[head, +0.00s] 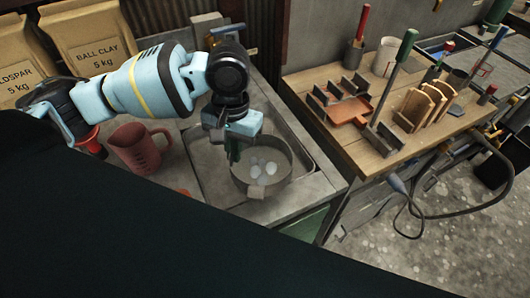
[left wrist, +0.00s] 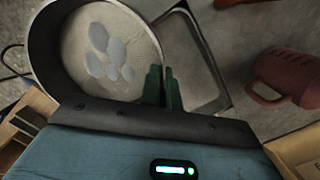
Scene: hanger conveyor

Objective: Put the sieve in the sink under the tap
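The sieve (head: 284,178) is a round grey pan with a pale mesh and several whitish lumps on it. It is at the right part of the sink (head: 205,170), a shallow grey basin; I cannot tell whether it rests on the bottom. The sieve also shows in the left wrist view (left wrist: 75,75). My left gripper (head: 234,155) is at the sieve's far left rim, pointing down. In the left wrist view its green fingers (left wrist: 162,88) are close together, one on each side of the rim. I cannot make out the tap. My right gripper is not in view.
A reddish jug (head: 137,150) stands left of the sink and also shows in the left wrist view (left wrist: 288,78). Clay bags (head: 95,45) stand behind it. On the right, a wooden bench (head: 375,145) holds tools and racks. A cable hangs by its front.

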